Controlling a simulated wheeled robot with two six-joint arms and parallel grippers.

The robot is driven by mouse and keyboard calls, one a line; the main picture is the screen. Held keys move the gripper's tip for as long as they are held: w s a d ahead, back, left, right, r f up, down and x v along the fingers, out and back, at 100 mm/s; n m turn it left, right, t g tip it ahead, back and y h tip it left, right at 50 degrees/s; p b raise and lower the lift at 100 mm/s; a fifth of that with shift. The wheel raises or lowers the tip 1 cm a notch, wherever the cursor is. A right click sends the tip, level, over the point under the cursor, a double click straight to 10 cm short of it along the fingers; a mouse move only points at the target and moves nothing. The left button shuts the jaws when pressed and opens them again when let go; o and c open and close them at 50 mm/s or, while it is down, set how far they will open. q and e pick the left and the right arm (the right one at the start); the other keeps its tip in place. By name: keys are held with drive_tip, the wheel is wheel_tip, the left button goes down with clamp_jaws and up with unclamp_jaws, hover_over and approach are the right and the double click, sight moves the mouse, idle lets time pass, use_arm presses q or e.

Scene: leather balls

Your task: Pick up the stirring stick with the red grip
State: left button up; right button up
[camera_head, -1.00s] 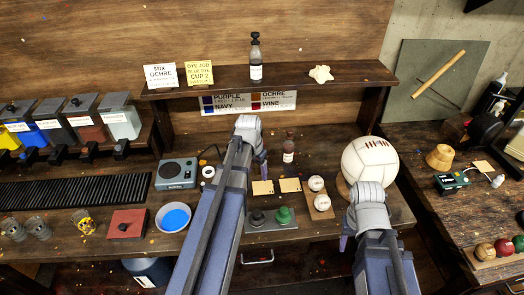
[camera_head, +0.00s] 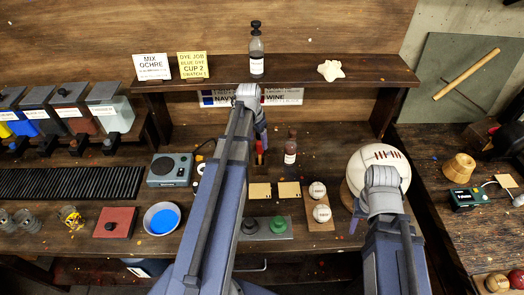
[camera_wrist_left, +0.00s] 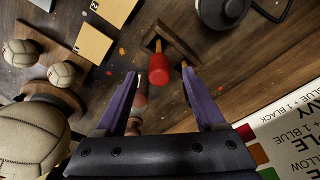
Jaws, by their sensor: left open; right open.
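In the left wrist view, a stirring stick with a red grip (camera_wrist_left: 158,69) stands in a small wooden rack (camera_wrist_left: 175,46), with a second, orange-tipped stick beside it. My left gripper (camera_wrist_left: 160,76) is open, its purple fingers on either side of the red grip in the picture; I cannot tell how far above it they are. My right gripper (camera_head: 355,222) is open and empty in front of the large white ball (camera_head: 365,168).
A dark bottle (camera_head: 290,148) stands just right of the left gripper. Two small balls sit on a wooden board (camera_head: 326,226), with two tan cards beside it. The shelf (camera_head: 200,82) overhangs the back. A grey device (camera_head: 170,170) and blue dye bowl (camera_head: 162,218) are left.

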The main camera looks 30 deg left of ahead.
sight(261, 151)
use_arm(q)
drive_tip(key=shift+f+b, duration=0.3)
drive_tip(key=shift+f, duration=0.05)
drive_tip(key=shift+w+f+b, duration=0.25)
drive_tip(key=shift+f+b, duration=0.7)
drive_tip(key=shift+f, duration=0.1)
drive_tip(key=shift+r, duration=0.1)
drive_tip(key=f+b, duration=0.3)
drive_tip(key=w+f+b, duration=0.1)
drive_tip(key=f+b, duration=0.1)
drive_tip(key=shift+d+f, duration=0.1)
drive_tip(key=shift+d, duration=0.15)
drive_tip(key=shift+c, duration=0.3)
clamp_jaws()
